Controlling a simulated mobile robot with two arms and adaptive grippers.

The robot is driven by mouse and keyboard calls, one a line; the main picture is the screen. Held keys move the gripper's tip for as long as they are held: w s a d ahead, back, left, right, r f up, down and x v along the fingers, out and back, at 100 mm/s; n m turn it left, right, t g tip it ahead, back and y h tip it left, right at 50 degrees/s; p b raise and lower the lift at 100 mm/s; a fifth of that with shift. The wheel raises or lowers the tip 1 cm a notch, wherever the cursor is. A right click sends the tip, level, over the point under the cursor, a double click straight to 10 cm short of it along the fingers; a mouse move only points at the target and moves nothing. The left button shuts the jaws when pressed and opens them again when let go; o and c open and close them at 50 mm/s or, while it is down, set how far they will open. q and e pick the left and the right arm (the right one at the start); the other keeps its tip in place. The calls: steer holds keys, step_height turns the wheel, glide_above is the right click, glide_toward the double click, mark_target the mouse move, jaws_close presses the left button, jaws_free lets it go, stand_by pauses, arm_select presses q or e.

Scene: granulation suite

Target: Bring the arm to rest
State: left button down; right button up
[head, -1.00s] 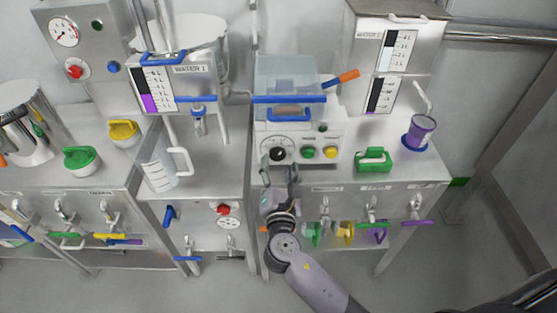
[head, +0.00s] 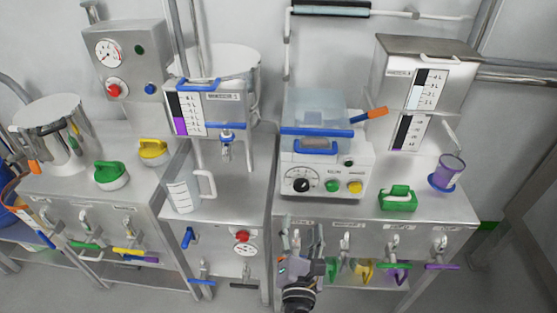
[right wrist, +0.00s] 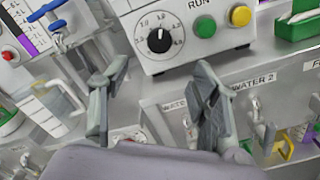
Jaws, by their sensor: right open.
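My left gripper is not in view.
A clear measuring jug (head: 183,195) stands left of the gripper. Valves with coloured levers (head: 399,267) hang along the bench front. Floor shows at the lower right.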

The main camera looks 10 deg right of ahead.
steer(key=s+d+f+m+g+y, duration=0.1)
steer(key=s+f+m+g, duration=0.15)
steer(key=f, duration=0.85)
steer(key=s+d+f+m+g+y, duration=0.1)
steer(key=s+f+m+g, duration=0.15)
steer(key=f, duration=0.85)
steer(key=s+d+f+m+g+y, duration=0.15)
steer(key=s+f+g, duration=0.25)
steer(key=f, duration=0.7)
steer(key=s+d+f+m+g, duration=0.2)
steer(key=s+f+m, duration=0.3)
steer(key=s, duration=0.4)
steer(key=s+d+f+m+g+y, duration=0.1)
steer(key=s+d+f+m+g, duration=0.1)
steer(key=s+f+m, duration=0.4)
steer(key=s+d+f+m+g, duration=0.2)
steer(key=s+f+m, duration=0.4)
steer(key=s, duration=0.8)
step_height(320, 180, down, 3)
steer(key=shift+s+d+r+g, duration=0.1)
steer(key=shift+s+d+g, duration=0.05)
steer(key=shift+g, duration=0.55)
steer(key=shift+y, duration=0.25)
